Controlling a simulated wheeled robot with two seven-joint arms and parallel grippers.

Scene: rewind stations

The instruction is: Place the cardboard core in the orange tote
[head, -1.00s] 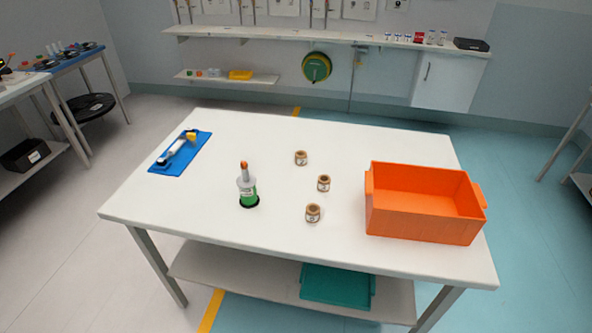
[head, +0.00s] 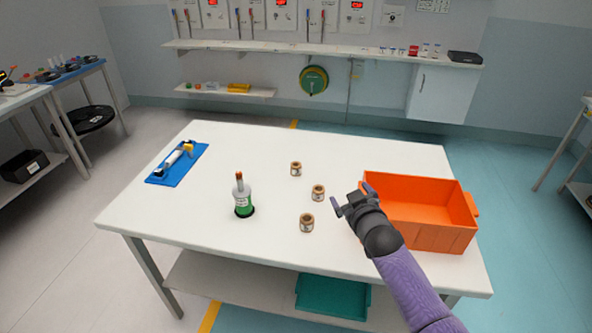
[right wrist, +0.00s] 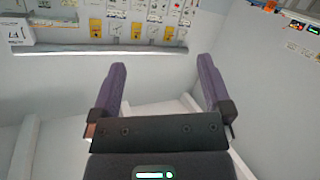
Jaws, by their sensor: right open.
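Three small brown ring-shaped pieces that look like cardboard cores stand apart on the white table: a far core (head: 296,169), a middle core (head: 318,192) and a near core (head: 307,223). I cannot tell which one the task means. The orange tote (head: 440,238) stands at the table's right side; its visible inside looks empty. My right gripper (head: 351,194) is open and empty, above the table between the cores and the tote, hiding the tote's left end. In the right wrist view its two fingers (right wrist: 162,65) are spread with nothing between them. My left gripper is not in view.
A green and white bottle-like item (head: 243,200) with an orange tip stands left of the cores. A blue mat (head: 163,176) with a tool lies at the table's left. A teal tray (head: 333,297) sits on the lower shelf. The table's front left is clear.

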